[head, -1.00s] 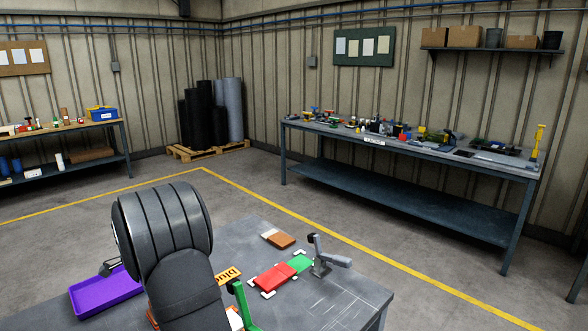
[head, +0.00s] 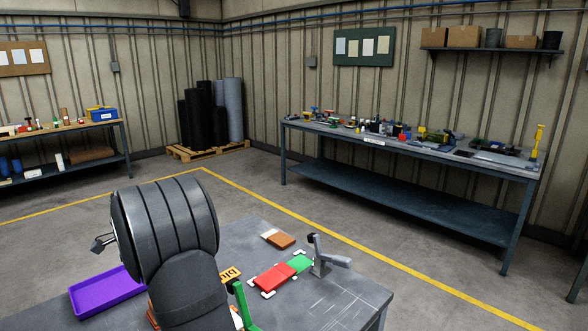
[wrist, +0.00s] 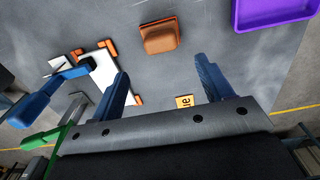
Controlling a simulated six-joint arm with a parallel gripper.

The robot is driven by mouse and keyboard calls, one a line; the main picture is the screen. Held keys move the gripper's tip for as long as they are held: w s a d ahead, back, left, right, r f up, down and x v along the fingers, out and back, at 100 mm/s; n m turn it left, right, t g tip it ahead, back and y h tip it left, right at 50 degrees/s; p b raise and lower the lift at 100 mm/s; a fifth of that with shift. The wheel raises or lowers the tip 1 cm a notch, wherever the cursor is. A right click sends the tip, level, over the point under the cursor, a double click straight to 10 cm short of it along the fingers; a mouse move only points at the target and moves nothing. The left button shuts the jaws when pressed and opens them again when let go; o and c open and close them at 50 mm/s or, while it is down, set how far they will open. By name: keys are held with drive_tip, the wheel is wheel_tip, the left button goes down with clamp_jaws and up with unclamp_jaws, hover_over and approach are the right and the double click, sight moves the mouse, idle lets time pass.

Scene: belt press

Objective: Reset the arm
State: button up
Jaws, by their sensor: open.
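My gripper (wrist: 162,82) is open in the wrist view, with its two blue fingers spread and nothing between them. It hangs over the grey work table (wrist: 217,55). An orange-brown block (wrist: 160,38) lies on the table beyond the fingertips. A yellow label (wrist: 184,101) shows partly between the fingers, cut off by the gripper body. In the head view my dark arm fills the lower left and hides the fingers.
A purple tray (head: 106,293) lies left of my arm. On the right are a red block (head: 274,276), a green piece (head: 300,263), a brown block (head: 281,240) and a grey toggle clamp (head: 328,258). Blue (wrist: 38,100) and green (wrist: 65,135) clamps stand left in the wrist view.

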wheel_tip(320, 180, down, 11)
drive_tip(key=shift+r, duration=0.1)
drive_tip(key=r, duration=0.5)
drive_tip(key=shift+w+d, duration=0.1)
drive_tip(key=shift+d, duration=0.15)
drive_tip(key=w+d+r, duration=0.1)
drive_tip(key=d+r, duration=0.6)
drive_tip(key=d, duration=0.5)
drive_tip(key=shift+s+d+f, duration=0.55)
drive_tip(key=shift+s+f, duration=0.5)
drive_tip(key=shift+f, duration=0.1)
drive_tip(key=shift+s+d+f, duration=0.6)
drive_tip(key=shift+s+f, duration=0.5)
drive_tip(key=shift+f, duration=0.1)
drive_tip(key=shift+s+d+f, duration=0.55)
drive_tip(key=shift+s+f, duration=0.5)
drive_tip(key=shift+f, duration=0.1)
